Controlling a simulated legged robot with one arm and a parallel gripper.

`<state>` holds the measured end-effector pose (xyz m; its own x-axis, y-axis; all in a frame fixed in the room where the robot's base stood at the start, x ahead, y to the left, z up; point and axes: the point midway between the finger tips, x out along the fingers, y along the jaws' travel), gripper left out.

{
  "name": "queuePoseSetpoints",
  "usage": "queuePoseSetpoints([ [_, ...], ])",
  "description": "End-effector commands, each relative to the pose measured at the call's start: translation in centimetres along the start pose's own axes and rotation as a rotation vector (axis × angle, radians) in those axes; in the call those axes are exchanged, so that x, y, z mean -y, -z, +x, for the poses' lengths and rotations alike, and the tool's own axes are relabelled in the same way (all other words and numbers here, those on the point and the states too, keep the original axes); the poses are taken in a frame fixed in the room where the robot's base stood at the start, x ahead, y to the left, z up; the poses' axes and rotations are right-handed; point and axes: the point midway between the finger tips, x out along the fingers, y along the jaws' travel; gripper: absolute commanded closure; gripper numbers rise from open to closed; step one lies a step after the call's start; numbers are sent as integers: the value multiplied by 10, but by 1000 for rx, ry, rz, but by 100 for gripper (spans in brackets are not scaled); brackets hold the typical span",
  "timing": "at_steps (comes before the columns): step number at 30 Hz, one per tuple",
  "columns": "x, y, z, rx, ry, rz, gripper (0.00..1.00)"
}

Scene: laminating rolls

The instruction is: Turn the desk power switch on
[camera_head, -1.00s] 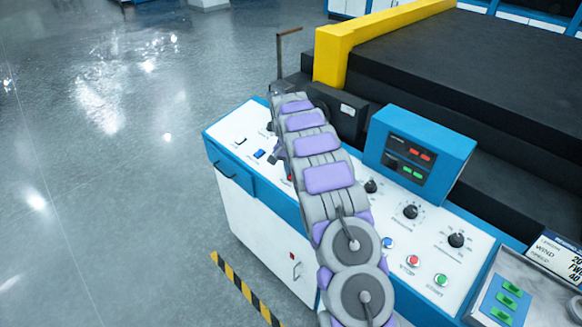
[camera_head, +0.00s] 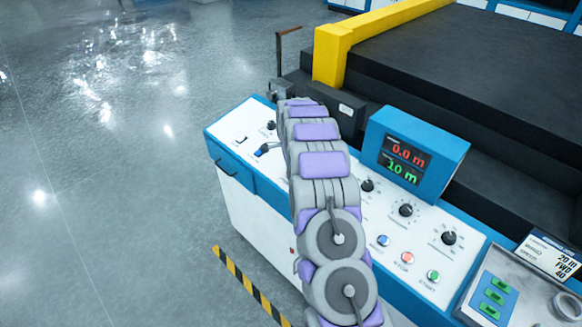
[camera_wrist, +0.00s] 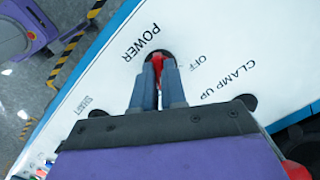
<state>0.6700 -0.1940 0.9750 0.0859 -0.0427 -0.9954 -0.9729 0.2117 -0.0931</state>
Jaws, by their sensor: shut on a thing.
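The power switch (camera_wrist: 157,64) shows as a red piece on a dark round base, under the POWER label on the white panel. My gripper (camera_wrist: 158,74) is shut around the red piece, a blue-grey finger on each side. An OFF mark shows right of the fingers; the fingers cover much of the switch, so its exact angle is hard to tell. In the head view my arm hides the gripper and the switch. The desk (camera_head: 226,127) has a display box (camera_head: 447,150) whose screen is lit with red 0.0 m and green 10 m readings.
Dark knobs and blue, red and green buttons (camera_head: 407,258) sit right of my arm. A CLAMP UP control (camera_wrist: 244,101) is close to my gripper. A yellow-ended dark machine (camera_head: 330,52) stands behind the desk. Open floor (camera_head: 100,190) lies to the left.

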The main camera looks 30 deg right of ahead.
Motion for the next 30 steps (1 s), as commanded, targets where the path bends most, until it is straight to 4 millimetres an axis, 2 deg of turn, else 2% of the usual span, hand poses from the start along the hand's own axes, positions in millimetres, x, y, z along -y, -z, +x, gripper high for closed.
queuePoseSetpoints([
  [12, -2, -1, 2, 1, 22, 199, 100],
  [29, -2, 0, 2, 1, 26, 231, 100],
  [30, -2, 0, 2, 1, 26, 231, 88],
])
